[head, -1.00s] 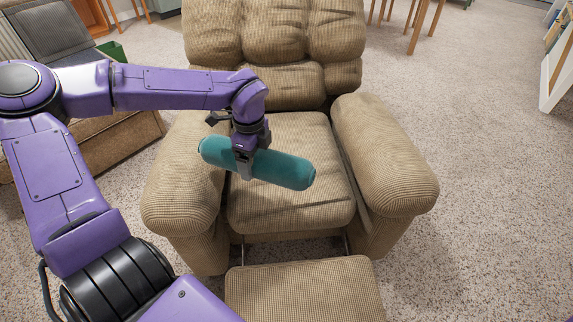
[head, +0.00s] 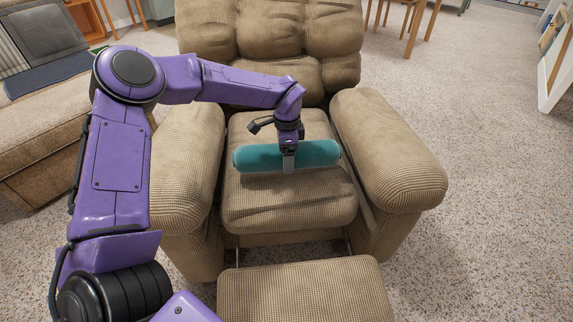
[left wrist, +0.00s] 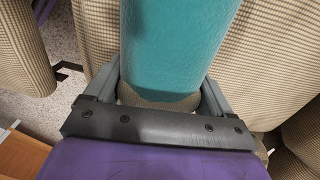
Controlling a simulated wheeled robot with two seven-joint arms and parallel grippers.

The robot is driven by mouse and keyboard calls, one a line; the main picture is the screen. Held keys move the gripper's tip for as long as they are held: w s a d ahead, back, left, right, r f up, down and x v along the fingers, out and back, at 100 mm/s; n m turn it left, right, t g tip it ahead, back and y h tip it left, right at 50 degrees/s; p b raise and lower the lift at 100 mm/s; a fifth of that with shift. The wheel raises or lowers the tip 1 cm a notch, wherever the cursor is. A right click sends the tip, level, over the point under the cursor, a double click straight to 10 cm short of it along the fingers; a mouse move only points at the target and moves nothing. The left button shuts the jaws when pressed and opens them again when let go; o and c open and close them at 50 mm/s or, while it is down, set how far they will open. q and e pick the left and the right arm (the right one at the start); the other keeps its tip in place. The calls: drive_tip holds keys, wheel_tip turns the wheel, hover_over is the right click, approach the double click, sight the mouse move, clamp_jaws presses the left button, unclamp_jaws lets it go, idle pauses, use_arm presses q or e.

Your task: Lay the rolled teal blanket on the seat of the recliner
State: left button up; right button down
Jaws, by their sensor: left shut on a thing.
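The rolled teal blanket (head: 262,156) is level, lying left to right over the seat (head: 290,205) of the tan recliner (head: 400,160). My left gripper (head: 289,165) is shut on the middle of the roll from above. In the left wrist view the teal roll (left wrist: 175,45) runs between the two grey fingers (left wrist: 160,90). The roll is very close to the seat; I cannot tell whether it touches it. My right gripper is in neither view.
The recliner's padded arms (head: 188,150) flank the seat, and its backrest (head: 270,40) rises behind. The extended footrest (head: 305,290) is in front. A tan sofa (head: 50,135) stands at the left.

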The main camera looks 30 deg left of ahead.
use_arm(q)
wheel_tip(320, 180, down, 3)
drive_tip(key=shift+w+f+b, duration=0.1)
drive_tip(key=shift+b, duration=0.25)
drive_tip(key=shift+f, duration=0.2)
drive_tip(key=o, duration=1.1)
drive_tip(key=shift+r, duration=0.35)
wheel_tip(320, 180, up, 12)
drive_tip(key=p, duration=0.3)
drive_tip(key=shift+f, duration=0.15)
